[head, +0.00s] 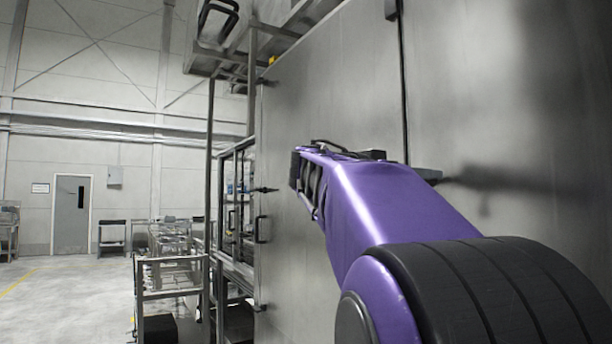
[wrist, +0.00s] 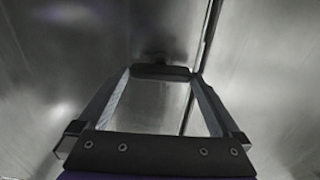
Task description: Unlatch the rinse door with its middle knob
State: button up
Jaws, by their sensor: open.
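The rinse door appears to be the large grey metal panel (head: 300,110) at centre. Small dark fittings sit along its left edge. The middle one, which looks like the middle knob (head: 265,190), sticks out sideways above a dark pull handle (head: 262,229). A lower fitting (head: 240,306) shows near the bottom. My purple arm reaches across the door from the lower right and hides part of it. My gripper (wrist: 162,72) shows in the wrist view, its two grey fingers spread over bare metal and a dark seam.
A dark vertical seam (head: 404,80) separates the door from another metal panel (head: 510,80) on the right. A metal frame and platform (head: 215,60) stand at the left. Carts (head: 170,265) are beyond, with open floor (head: 60,300) at the far left.

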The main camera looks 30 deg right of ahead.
jog(key=shift+d, duration=0.3)
jog(key=c, duration=1.1)
jog(key=shift+o, duration=0.2)
jog(key=shift+n, duration=0.3)
jog(key=shift+w+f+n+p, duration=0.15)
jog(key=shift+n+p, duration=0.5)
jog(key=shift+n, duration=3.65)
jog(key=shift+w+f+n+p, duration=0.15)
jog(key=shift+n+p, duration=0.45)
jog(key=shift+n, duration=3.7)
